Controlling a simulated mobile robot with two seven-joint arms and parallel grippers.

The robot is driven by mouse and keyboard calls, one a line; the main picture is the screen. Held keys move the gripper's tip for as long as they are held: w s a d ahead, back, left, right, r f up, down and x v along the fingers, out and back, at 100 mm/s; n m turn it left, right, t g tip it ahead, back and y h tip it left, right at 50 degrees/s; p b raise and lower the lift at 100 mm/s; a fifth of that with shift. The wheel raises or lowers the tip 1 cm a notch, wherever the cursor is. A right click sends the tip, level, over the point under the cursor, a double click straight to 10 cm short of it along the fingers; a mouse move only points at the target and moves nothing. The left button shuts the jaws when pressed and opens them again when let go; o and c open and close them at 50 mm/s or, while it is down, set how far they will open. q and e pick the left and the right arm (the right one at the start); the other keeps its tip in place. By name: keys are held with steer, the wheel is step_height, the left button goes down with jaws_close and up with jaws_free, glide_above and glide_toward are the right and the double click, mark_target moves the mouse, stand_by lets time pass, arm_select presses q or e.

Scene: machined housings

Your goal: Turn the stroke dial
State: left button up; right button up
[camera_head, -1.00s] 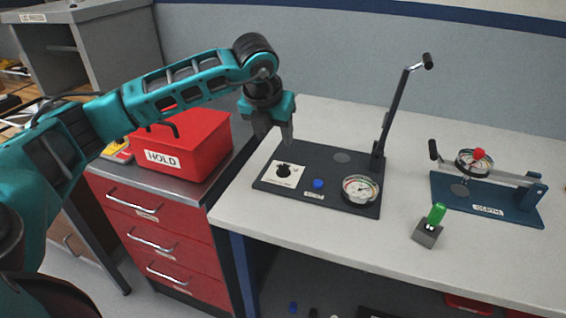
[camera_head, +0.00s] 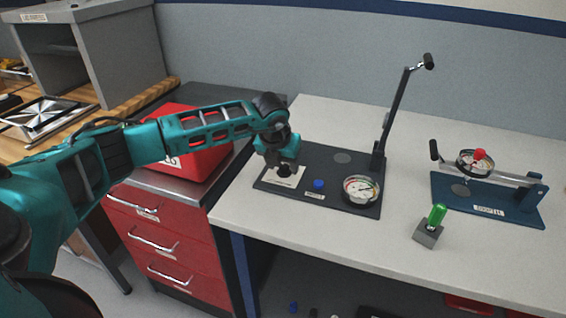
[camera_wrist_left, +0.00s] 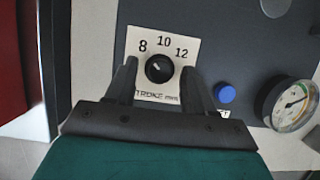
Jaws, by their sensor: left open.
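The stroke dial (camera_wrist_left: 159,68) is a round black knob on a white plate (camera_wrist_left: 142,90) marked 8, 10 and 12, with a stroke label in mm. Its small white mark appears to point up-left, toward the 8. My left gripper (camera_wrist_left: 159,69) is open, with one finger on each side of the knob; I cannot tell whether they touch it. In the head view the left gripper (camera_head: 284,168) is over the plate and largely covers the dial. My right gripper is not in view.
A blue button (camera_head: 319,184), a round gauge (camera_head: 360,190) and a tall lever (camera_head: 394,115) share the dark base. A green-handled block (camera_head: 429,234) and a blue gauge fixture (camera_head: 487,203) stand to the right. A red box (camera_head: 200,158) is behind my left arm.

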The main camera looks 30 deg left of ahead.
arm_select(q)
steer(key=shift+c, duration=0.4)
jaws_close()
steer(key=m+b, duration=0.1)
steer(key=m, duration=0.1)
steer(key=m+h+b, duration=0.1)
steer(key=shift+a+m, duration=0.2)
steer(key=shift+m, duration=0.2)
steer(key=shift+w+a+m+h+b, duration=0.15)
steer(key=shift+m+h+b, duration=0.75)
steer(key=shift+m, duration=1.5)
steer(key=shift+h, duration=0.3)
steer(key=shift+o, duration=0.4)
jaws_free()
